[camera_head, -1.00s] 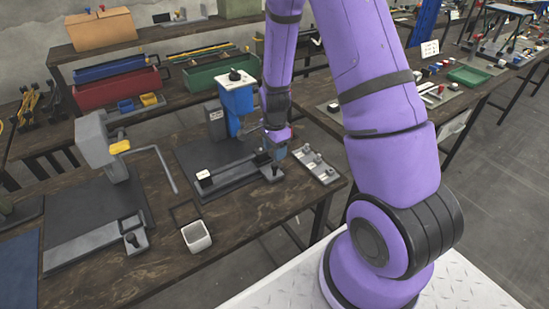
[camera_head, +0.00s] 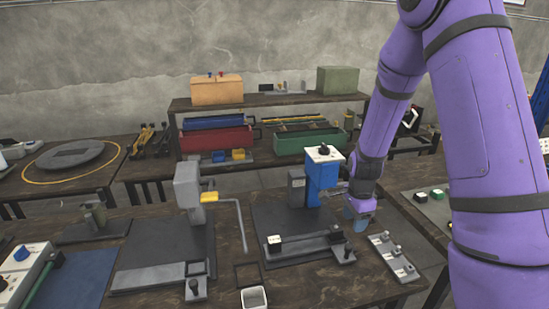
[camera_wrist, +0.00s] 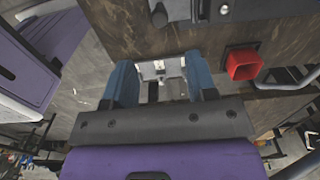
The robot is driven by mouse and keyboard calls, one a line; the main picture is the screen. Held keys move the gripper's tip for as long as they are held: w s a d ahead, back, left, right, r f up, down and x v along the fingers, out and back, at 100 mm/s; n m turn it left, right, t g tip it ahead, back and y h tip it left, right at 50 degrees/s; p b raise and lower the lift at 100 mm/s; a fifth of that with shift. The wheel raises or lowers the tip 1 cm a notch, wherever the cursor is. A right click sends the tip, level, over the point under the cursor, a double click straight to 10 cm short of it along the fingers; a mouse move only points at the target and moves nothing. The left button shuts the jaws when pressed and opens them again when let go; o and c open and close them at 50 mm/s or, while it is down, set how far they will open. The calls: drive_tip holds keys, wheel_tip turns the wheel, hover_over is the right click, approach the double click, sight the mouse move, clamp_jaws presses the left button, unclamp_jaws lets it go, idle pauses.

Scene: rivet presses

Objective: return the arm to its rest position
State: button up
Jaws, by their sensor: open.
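My purple arm (camera_head: 395,85) reaches down at the right of the head view. My gripper (camera_head: 358,222) hangs just right of the blue rivet press (camera_head: 322,182), close to the bench. In the wrist view my gripper (camera_wrist: 162,75) has its two blue fingers apart. Nothing is held between them. A light metal plate with small fittings shows beyond the gap, apparently the grey plate with pegs (camera_head: 393,257) at the bench's right edge. Whether the fingers touch anything is hard to tell.
A grey press (camera_head: 188,190) with a yellow part stands left of the blue press. A small white bin (camera_head: 254,298) sits at the front edge. Shelves with toolboxes stand behind.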

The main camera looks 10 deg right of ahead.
drive_tip(key=s+a+r+n+t, duration=0.1)
drive_tip(key=s+a+r+n, duration=0.15)
drive_tip(key=r, duration=0.45)
drive_tip(key=s+a+r+n+t, duration=0.1)
drive_tip(key=s+r+n, duration=0.15)
drive_tip(key=r, duration=0.45)
drive_tip(key=s+a+r+n+t, duration=0.1)
drive_tip(key=s+r+n, duration=0.15)
drive_tip(key=r, duration=0.45)
drive_tip(key=s+a+r+n+t, duration=0.1)
drive_tip(key=s+r+n, duration=0.4)
drive_tip(key=s, duration=0.3)
drive_tip(key=s+a+r+n+t, duration=0.1)
drive_tip(key=s+r+n, duration=0.4)
drive_tip(key=s, duration=0.3)
drive_tip(key=shift+s+a+r, duration=0.15)
drive_tip(key=shift+a+r, duration=0.25)
drive_tip(key=shift+r, duration=0.5)
drive_tip(key=shift+n, duration=0.25)
